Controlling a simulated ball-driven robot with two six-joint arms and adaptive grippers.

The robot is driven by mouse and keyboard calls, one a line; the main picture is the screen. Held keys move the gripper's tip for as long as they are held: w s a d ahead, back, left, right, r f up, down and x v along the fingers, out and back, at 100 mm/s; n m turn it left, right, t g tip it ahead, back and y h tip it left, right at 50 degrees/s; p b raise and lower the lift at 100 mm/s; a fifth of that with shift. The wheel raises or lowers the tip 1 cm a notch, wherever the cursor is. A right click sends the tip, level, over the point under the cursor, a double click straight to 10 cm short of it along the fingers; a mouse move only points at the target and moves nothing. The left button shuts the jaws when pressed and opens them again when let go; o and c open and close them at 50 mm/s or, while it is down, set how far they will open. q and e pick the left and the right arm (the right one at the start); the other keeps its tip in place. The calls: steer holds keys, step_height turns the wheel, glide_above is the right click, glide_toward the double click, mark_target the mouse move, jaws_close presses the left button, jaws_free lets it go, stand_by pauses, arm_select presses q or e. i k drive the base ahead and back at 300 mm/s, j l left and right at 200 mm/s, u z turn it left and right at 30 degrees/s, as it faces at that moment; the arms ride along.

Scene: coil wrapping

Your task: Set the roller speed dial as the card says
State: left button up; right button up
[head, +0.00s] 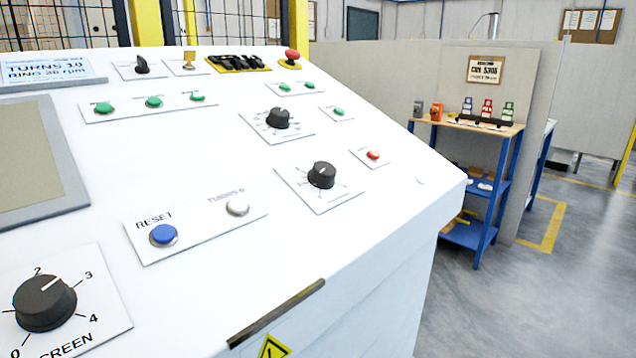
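A white sloping control panel (210,295) fills the left of the head view. An upper black dial (279,118) and a lower black dial (322,175) sit on white scale plates right of its middle. Their lettering is too small to read, so I cannot tell which is the roller speed dial. A larger black dial (45,303) at lower left has a scale showing 0, 2, 3, 4 and a label reading "SCREEN"; its pointer sits between 2 and 3. A plate (50,72) at upper left reads "TURNS 3.0" and "RING", with an rpm value. Neither gripper shows.
The panel also carries a blue RESET button (163,235), a white button (238,208), a red button (373,155), several green buttons and a red mushroom button (291,57). A blue-legged bench (470,125) stands right, beside a partition with a sign (485,69). Grey floor is clear at lower right.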

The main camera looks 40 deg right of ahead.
mark_target(323, 174)
steer(key=z, duration=1.25)
